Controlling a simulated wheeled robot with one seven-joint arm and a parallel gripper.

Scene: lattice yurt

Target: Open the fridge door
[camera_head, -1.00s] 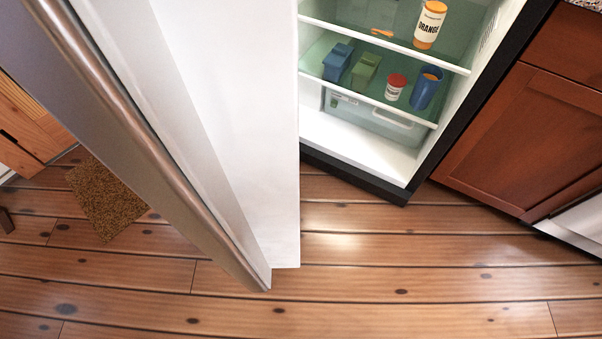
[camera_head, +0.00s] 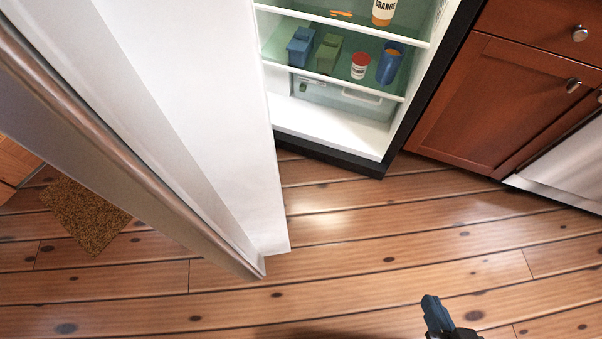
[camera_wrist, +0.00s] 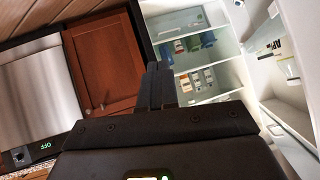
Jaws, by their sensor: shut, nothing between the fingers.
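The fridge door (camera_head: 185,110) stands wide open in the head view, its white inner side facing the fridge interior and its metal edge toward me. The fridge (camera_head: 340,130) shows its lit shelves and white floor. My gripper (camera_head: 431,302) is at the bottom right of the head view, over the floor and apart from the door. Its fingers are closed together and empty. In the wrist view my gripper (camera_wrist: 160,72) points toward the open fridge (camera_wrist: 205,60), with door shelves (camera_wrist: 285,110) at the right. The door's handle cannot be made out.
On the fridge shelves are an orange bottle (camera_head: 384,10), a blue carton (camera_head: 301,46), a green carton (camera_head: 328,54), a red-lidded jar (camera_head: 360,66) and a blue cup (camera_head: 390,63). Brown cabinets (camera_head: 490,100) stand right. A mat (camera_head: 87,214) lies left. The middle floor is clear.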

